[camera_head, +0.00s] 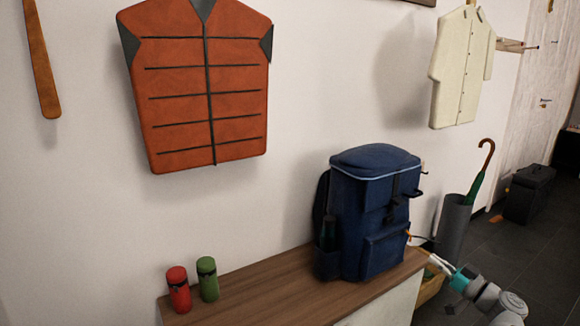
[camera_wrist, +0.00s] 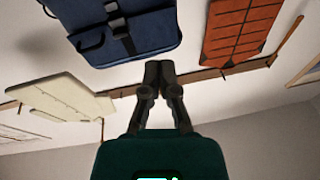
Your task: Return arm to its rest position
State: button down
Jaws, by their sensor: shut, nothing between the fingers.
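My gripper (camera_wrist: 159,68) shows in the wrist view with its two dark fingers together, shut and holding nothing. In that view the scene looks upside down, with a blue backpack (camera_wrist: 125,35) above the fingertips and apparently apart from them. In the head view my arm (camera_head: 485,292) shows at the lower right, beside the bench's right end. Its gripper end is small there and partly hidden near the bench edge. The same backpack (camera_head: 372,205) stands upright on the wooden bench (camera_head: 255,298).
A red bottle (camera_head: 178,290) and a green bottle (camera_head: 207,280) stand on the bench's left part. An umbrella stand (camera_head: 452,225) is behind my arm. An orange vest (camera_head: 200,85) and a cream shirt (camera_head: 460,70) hang on the wall. Dark floor (camera_head: 530,262) lies open at right.

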jog(key=s+a+f+m+g+h+p, duration=0.1)
jog(key=s+a+f+g+h+p, duration=0.15)
jog(key=a+f+g, duration=0.6)
jog(key=s+a+f+m+g+h+p, duration=0.1)
jog(key=a+f+m+g+h, duration=0.25)
jog(key=a, duration=0.75)
jog(key=s+a+f+m+g+h+p, duration=0.2)
jog(key=s+f+g+h, duration=0.2)
jog(key=s+h, duration=0.15)
notch_tip(320, 180, up, 38)
jog(key=p, duration=3.8)
jog(key=shift+h, duration=0.45)
jog(key=shift+w+d+f, duration=0.1)
jog(key=shift+d+f, duration=0.05)
